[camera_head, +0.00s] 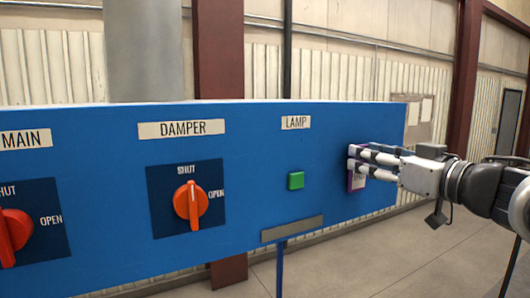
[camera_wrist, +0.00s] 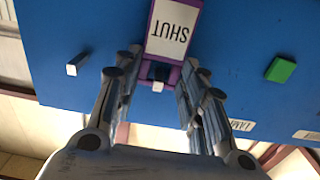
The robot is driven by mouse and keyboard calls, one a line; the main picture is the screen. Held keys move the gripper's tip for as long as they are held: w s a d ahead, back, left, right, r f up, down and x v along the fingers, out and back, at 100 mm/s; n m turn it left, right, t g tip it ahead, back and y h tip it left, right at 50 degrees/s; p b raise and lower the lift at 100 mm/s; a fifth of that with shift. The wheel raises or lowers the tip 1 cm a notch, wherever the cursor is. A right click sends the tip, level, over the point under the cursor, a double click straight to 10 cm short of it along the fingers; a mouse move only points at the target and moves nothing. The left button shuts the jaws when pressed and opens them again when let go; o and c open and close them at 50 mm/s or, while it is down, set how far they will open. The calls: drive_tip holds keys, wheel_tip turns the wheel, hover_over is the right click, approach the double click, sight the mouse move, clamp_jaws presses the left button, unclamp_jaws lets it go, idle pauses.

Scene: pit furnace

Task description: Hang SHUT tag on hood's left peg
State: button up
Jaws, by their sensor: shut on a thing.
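The SHUT tag (camera_wrist: 170,30) has a white face and a purple border, and appears upside down in the wrist view. Its purple edge also shows in the head view (camera_head: 350,181), at the right part of the blue hood panel (camera_head: 110,220). My gripper (camera_wrist: 162,68) is shut on the tag's purple loop end, one finger on each side. A pale peg end (camera_wrist: 158,86) shows at the loop, seemingly coming through it. The tag lies close to the panel; I cannot tell whether it touches. My gripper (camera_head: 355,158) hides most of it in the head view.
Another pale peg (camera_wrist: 77,64) stands bare on the panel, left in the wrist view. The green lamp button (camera_head: 296,180) is left of the tag in the head view. Orange DAMPER (camera_head: 190,202) and MAIN (camera_head: 14,232) knobs are farther left. A grey ledge (camera_head: 292,229) is below the button.

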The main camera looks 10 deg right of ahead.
idle(0.4)
drive_tip(key=o, duration=0.9)
drive_tip(key=shift+o, duration=0.2)
